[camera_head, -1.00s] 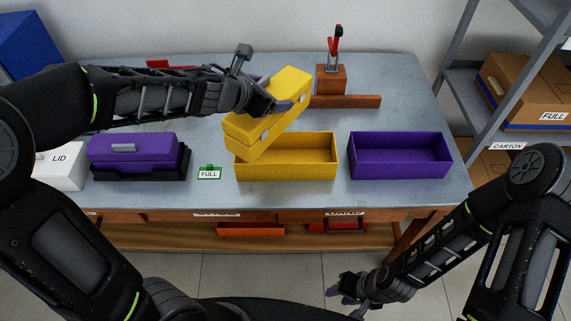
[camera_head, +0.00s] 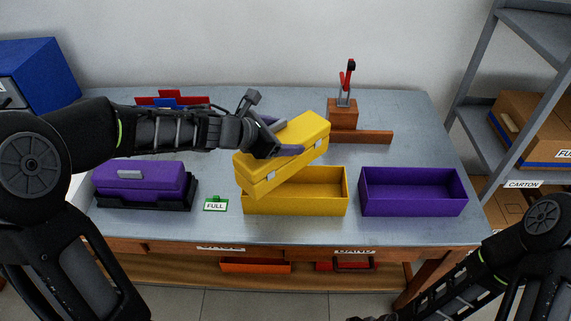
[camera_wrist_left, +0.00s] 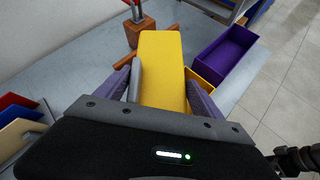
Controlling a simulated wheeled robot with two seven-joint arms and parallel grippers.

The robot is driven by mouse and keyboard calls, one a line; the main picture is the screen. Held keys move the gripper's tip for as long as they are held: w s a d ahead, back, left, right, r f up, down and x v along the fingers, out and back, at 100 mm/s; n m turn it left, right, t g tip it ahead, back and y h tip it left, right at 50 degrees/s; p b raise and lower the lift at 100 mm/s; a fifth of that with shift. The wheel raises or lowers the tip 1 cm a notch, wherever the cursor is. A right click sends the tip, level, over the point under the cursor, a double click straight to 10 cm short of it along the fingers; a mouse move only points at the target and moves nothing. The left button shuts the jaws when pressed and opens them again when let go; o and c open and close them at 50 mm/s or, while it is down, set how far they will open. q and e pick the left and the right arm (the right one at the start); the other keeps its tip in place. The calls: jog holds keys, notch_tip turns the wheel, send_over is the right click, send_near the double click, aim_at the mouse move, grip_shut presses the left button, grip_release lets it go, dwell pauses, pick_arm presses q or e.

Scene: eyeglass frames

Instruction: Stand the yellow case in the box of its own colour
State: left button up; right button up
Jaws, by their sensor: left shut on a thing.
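The yellow case (camera_head: 284,155) is tilted in the head view, its left end lower than its right, above the open yellow box (camera_head: 297,204). My left gripper (camera_head: 283,140) is shut on the case near its middle. In the left wrist view the case (camera_wrist_left: 162,70) lies between the purple fingers, and the yellow box (camera_wrist_left: 203,85) shows partly behind it. The case's lower left end overlaps the box's left part in the picture; I cannot tell whether they touch. Only my right arm (camera_head: 460,290) shows at the lower right; its fingers are outside the head view.
An open, empty purple box (camera_head: 413,193) stands right of the yellow box. A purple case (camera_head: 145,183) sits on a black base at left, with a green FULL sign (camera_head: 215,204) beside it. A wooden block with a red-handled clamp (camera_head: 343,112) stands behind.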

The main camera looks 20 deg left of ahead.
pick_arm(q)
jog(key=shift+f, duration=0.7)
jog(key=shift+r, duration=0.1)
pick_arm(e)
jog(key=shift+f, duration=0.35)
